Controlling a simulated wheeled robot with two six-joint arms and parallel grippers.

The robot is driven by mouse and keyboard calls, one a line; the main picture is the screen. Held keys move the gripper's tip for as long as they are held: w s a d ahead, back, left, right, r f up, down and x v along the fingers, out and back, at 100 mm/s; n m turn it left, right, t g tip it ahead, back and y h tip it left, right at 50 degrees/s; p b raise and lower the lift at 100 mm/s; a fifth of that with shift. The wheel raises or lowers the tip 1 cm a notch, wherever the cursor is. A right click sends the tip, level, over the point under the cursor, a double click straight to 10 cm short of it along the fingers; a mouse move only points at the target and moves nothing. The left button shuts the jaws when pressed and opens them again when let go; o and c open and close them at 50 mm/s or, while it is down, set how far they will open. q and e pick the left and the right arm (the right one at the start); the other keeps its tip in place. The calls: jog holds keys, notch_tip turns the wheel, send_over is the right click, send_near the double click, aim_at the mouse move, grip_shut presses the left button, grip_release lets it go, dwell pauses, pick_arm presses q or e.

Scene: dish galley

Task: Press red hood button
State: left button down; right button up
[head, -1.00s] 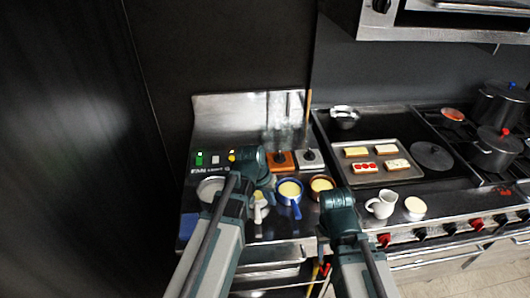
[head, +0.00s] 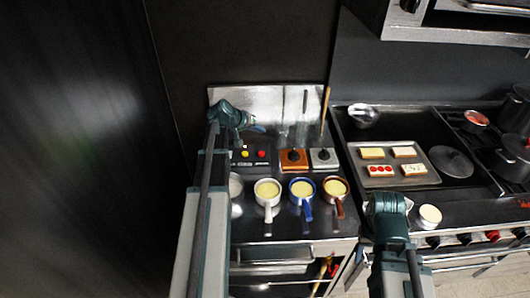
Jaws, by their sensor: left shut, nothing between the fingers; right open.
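The red button (head: 261,154) is a small round button on the dark control strip at the back of the left counter, beside a yellow button (head: 245,154). My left gripper (head: 259,129) is shut and empty. In the picture its tips lie just above the red button, against the steel backsplash; I see no contact. The left part of the strip is hidden behind my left arm. My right gripper (head: 388,207) is over the front of the stove at the right, seen from behind, with its fingers mostly hidden.
White (head: 267,188), blue (head: 301,188) and brown (head: 336,188) handled pots stand in front of the strip. Orange (head: 293,161) and grey (head: 324,158) knob boxes sit right of the buttons. A tray (head: 431,177) of toasts lies on the stove. A dark wall is at left.

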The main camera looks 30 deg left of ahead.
aim_at(260, 154)
pick_arm(q)
jog(key=shift+f, duration=0.15)
notch_tip(260, 154, down, 9)
jog(key=b, duration=0.9)
jog(key=shift+r, duration=0.2)
dwell(1.6)
jog(key=shift+f+b, duration=0.35)
jog(key=shift+f, duration=0.05)
jog(key=shift+f+b, duration=0.4)
jog(key=shift+b, duration=0.05)
dwell(0.6)
jog(key=shift+r, duration=0.15)
jog(key=shift+r+p, duration=0.75)
jog(key=shift+p, duration=0.15)
